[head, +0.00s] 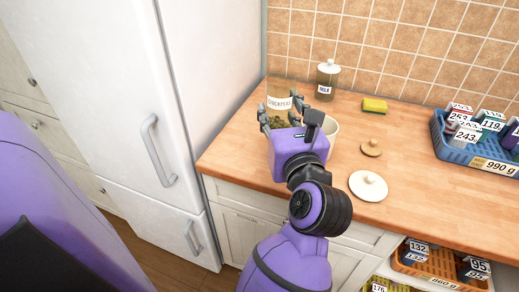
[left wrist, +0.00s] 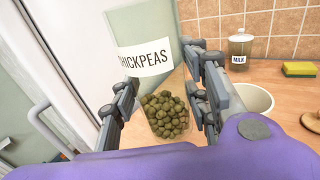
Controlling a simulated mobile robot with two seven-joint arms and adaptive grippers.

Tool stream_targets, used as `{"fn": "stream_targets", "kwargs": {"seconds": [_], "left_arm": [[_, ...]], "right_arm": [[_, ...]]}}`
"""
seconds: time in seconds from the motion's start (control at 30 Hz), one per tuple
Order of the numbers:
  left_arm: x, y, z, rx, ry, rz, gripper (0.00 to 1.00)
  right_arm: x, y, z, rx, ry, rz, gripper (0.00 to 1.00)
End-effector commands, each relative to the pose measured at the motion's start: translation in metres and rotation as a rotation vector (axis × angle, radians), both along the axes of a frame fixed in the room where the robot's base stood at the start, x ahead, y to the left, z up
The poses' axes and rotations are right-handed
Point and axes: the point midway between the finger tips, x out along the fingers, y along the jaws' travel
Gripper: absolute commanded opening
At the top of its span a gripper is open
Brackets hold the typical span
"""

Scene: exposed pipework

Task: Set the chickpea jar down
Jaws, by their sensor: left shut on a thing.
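The chickpea jar (head: 278,103) is clear glass with a white label reading CHICKPEAS and greenish-brown chickpeas at its bottom. It is at the back left of the wooden counter (head: 330,195), by the fridge. My left gripper (head: 280,112) is shut on the jar, with a finger on each side. In the left wrist view the jar (left wrist: 150,75) fills the space between the fingers of the gripper (left wrist: 160,100); its top is cut off. I cannot tell whether its base touches the counter. My right gripper is not in view.
A white pot (head: 332,130) stands right beside my gripper, partly hidden. A milk jar (head: 327,82), yellow sponge (head: 374,105), wooden lid (head: 371,147) and white lid (head: 368,186) are on the counter. A blue crate (head: 478,152) is at right. The fridge (head: 115,100) borders the left.

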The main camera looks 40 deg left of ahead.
Motion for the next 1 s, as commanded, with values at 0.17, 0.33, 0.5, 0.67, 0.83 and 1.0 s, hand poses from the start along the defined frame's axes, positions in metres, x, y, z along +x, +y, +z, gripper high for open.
{"fn": "stream_targets", "kwargs": {"seconds": [0.17,0.33,0.5,0.67,0.83,1.0], "left_arm": [[-0.009,0.012,-0.009,0.002,-0.003,0.122,0.06],[-0.003,0.025,-0.014,0.009,-0.006,0.155,0.06],[0.025,0.054,-0.028,0.011,-0.009,0.155,0.06],[0.052,0.083,-0.046,0.01,-0.009,0.154,0.06],[0.07,0.1,-0.082,0.009,-0.004,0.152,0.06],[0.079,0.109,-0.097,0.006,-0.007,0.152,0.06]], "right_arm": [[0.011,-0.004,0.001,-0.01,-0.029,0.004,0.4],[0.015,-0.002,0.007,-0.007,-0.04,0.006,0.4],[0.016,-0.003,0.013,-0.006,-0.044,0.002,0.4],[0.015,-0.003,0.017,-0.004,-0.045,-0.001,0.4],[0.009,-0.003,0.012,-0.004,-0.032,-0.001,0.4],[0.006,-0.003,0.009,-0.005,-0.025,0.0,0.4]]}}
